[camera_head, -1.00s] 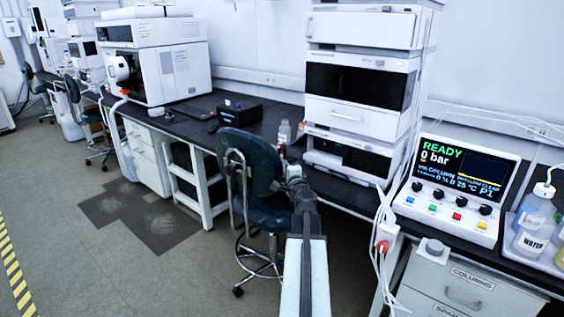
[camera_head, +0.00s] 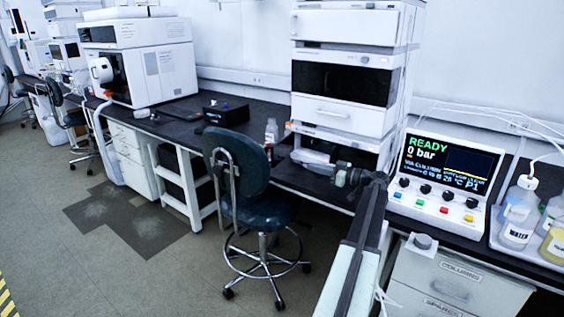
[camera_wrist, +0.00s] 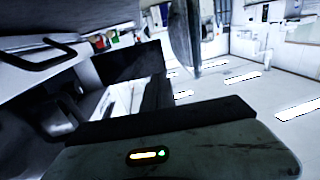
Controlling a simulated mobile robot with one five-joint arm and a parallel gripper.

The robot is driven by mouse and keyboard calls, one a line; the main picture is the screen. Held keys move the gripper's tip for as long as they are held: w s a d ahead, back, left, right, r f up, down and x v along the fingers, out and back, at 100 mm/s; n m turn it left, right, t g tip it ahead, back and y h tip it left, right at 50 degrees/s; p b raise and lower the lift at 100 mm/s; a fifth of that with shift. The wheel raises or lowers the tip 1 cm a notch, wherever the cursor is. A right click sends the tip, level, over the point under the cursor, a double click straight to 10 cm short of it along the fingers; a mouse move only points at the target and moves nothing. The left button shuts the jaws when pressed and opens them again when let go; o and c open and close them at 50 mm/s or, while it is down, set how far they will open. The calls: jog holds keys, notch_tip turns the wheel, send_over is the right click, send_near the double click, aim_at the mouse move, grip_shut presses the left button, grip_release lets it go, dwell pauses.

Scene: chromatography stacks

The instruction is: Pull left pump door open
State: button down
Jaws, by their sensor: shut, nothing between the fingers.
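The instrument stack (camera_head: 345,118) stands on the black bench in the head view. Its lowest module (camera_head: 328,158) shows white parts, partly hidden behind my gripper. I cannot tell which panel is the left pump door or whether it is ajar. My gripper (camera_head: 341,177) is shut and empty, in front of the stack's lower right part. Whether it touches the module is unclear. The wrist view shows a grey panel (camera_wrist: 215,150) with a lit amber and green strip close below; I cannot tell what it belongs to.
A dark swivel chair (camera_head: 242,165) stands left of my arm. A control panel reading READY (camera_head: 445,175) sits right of the stack, with bottles (camera_head: 520,225) beyond. Drawers (camera_head: 455,278) are below. A reagent bottle (camera_head: 271,131) stands left of the stack.

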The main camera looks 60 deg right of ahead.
aim_at(275, 158)
jog(key=w, duration=0.4)
jog(key=w+a, duration=0.1)
jog(key=w, duration=0.9)
jog(key=shift+a, duration=0.4)
